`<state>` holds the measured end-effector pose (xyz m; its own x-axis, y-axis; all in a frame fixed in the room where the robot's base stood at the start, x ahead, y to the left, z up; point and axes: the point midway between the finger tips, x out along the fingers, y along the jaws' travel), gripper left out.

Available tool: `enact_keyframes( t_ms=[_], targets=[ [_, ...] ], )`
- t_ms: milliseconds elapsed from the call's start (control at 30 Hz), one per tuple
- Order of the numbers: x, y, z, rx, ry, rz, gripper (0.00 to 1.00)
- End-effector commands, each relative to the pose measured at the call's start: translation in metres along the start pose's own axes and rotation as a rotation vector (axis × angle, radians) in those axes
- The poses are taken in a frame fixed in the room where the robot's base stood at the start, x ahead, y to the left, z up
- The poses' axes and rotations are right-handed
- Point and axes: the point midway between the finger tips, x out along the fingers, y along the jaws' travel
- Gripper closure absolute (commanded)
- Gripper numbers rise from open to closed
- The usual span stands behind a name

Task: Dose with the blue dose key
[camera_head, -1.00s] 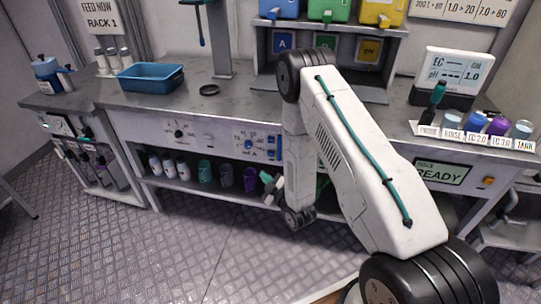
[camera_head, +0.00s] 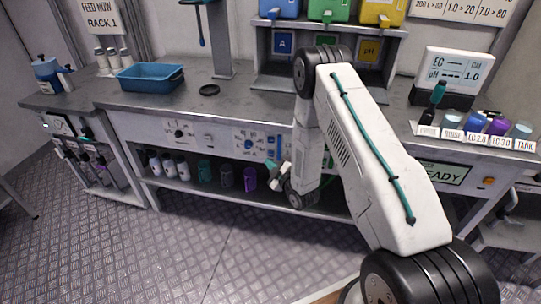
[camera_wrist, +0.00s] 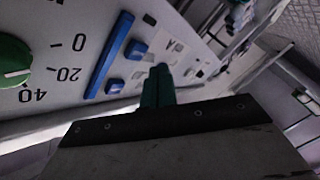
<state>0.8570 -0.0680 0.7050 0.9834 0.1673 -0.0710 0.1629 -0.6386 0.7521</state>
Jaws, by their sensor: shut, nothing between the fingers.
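My gripper (camera_head: 272,167) is shut and empty, low in front of the bench's control panel (camera_head: 215,138). Its teal fingertips show shut together in the wrist view (camera_wrist: 157,86). Ahead of them on the tilted panel are a long blue bar (camera_wrist: 108,55) and two small blue keys, one upper (camera_wrist: 138,50) and one lower (camera_wrist: 115,86). The fingertips are right of the lower key in that view; I see no contact. I cannot tell which blue part is the dose key. A green dial (camera_wrist: 12,62) marked 0, 20 and 40 is at the left.
My arm covers the panel's right part in the head view. Above stand the blue (camera_head: 280,8), green (camera_head: 328,9) and yellow (camera_head: 382,12) hoppers. A shelf below holds several bottles and cups. At right are labelled cups and a display (camera_head: 445,172) partly reading READY.

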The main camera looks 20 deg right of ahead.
Motion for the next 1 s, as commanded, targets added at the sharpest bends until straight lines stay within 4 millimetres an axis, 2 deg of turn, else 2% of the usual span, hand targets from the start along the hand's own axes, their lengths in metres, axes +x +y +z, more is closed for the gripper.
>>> enact_keyframes(
  t_ms=[200,1000],
  targets=[
    [0.0086,0.0065,0.0064,-0.001,0.000,0.000,1.00],
    [0.0093,0.0067,0.0067,0.000,0.000,-0.001,1.00]
  ],
)
